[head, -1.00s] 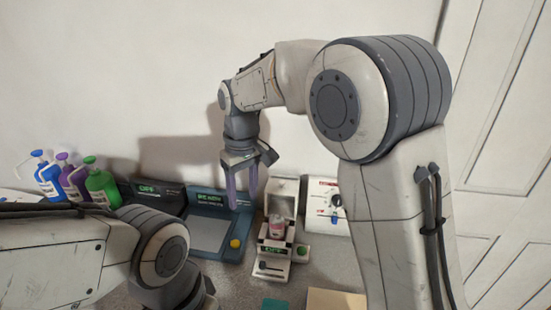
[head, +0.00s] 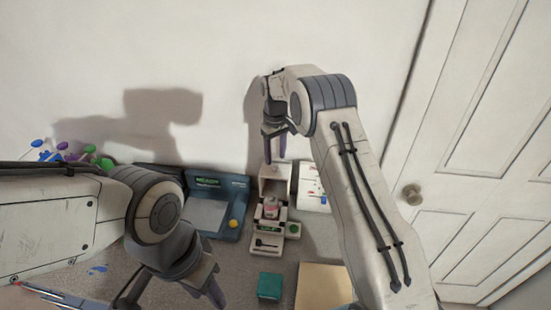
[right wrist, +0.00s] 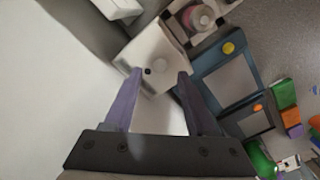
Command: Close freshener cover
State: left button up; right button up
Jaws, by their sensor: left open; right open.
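My right gripper (head: 274,158) is open and points down just above and behind the raised cover. In the right wrist view, the cover (right wrist: 155,52) lies just beyond and between the open purple fingertips (right wrist: 160,76); whether they touch it I cannot tell. The canister (right wrist: 197,18) shows past it. My left gripper (head: 208,290) is open and empty at the front.
A blue panel (head: 236,208) with a grey pad and yellow button stands left of the freshener. A white switch box (head: 312,188) stands right. A teal box (head: 269,286) and tan board (head: 322,285) lie in front.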

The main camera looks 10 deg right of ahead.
aim_at(275, 166)
jog(key=shift+f+p, duration=0.4)
jog(key=shift+f, duration=1.25)
jog(key=shift+c, duration=0.3)
grip_shut()
jog(key=shift+r, duration=0.1)
